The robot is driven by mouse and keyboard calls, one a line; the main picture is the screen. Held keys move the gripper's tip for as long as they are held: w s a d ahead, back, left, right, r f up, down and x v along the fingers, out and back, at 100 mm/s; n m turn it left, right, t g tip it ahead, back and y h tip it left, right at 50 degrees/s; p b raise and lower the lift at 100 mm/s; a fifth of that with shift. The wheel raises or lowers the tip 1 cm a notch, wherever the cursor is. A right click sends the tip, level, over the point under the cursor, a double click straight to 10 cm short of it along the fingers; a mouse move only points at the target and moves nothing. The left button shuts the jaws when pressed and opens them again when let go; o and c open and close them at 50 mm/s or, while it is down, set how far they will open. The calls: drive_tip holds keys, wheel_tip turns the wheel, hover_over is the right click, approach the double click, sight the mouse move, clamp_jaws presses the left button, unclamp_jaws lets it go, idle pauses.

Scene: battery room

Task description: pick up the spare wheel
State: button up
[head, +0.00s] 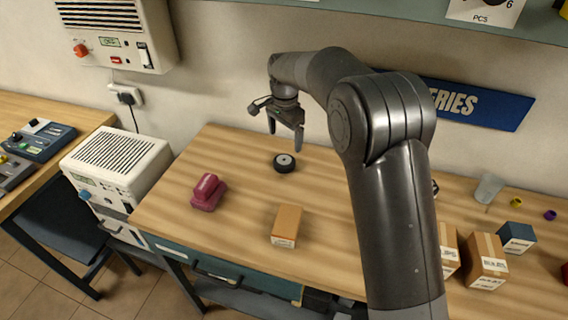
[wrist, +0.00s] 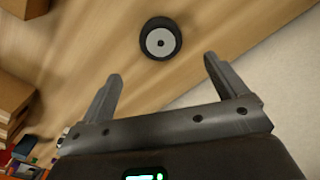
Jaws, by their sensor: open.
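The spare wheel (head: 284,163) is a small black wheel with a pale grey hub. It lies flat on the wooden workbench (head: 330,190), toward the back. It also shows whole in the wrist view (wrist: 160,39), beyond the fingertips and between their lines. My gripper (head: 286,132) is open and empty above the bench, with its fingers pointing down. In the head view it is just above the wheel in the picture and apart from it. Both fingers also show in the wrist view (wrist: 163,68).
A maroon object (head: 208,192) stands left of the wheel, and a cardboard box (head: 286,226) in front. More boxes (head: 486,262), a blue box (head: 516,237) and a clear cup (head: 488,188) stand at the right. The wall is close behind. The bench around the wheel is clear.

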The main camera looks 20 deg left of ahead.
sight(283, 160)
wheel_tip(283, 160, down, 10)
drive_tip(key=shift+s+a+r, duration=0.1)
drive_tip(key=shift+a, duration=0.05)
idle(0.4)
drive_tip(key=shift+c, duration=0.4)
drive_tip(key=c, duration=1.1)
drive_tip(key=shift+r, duration=0.15)
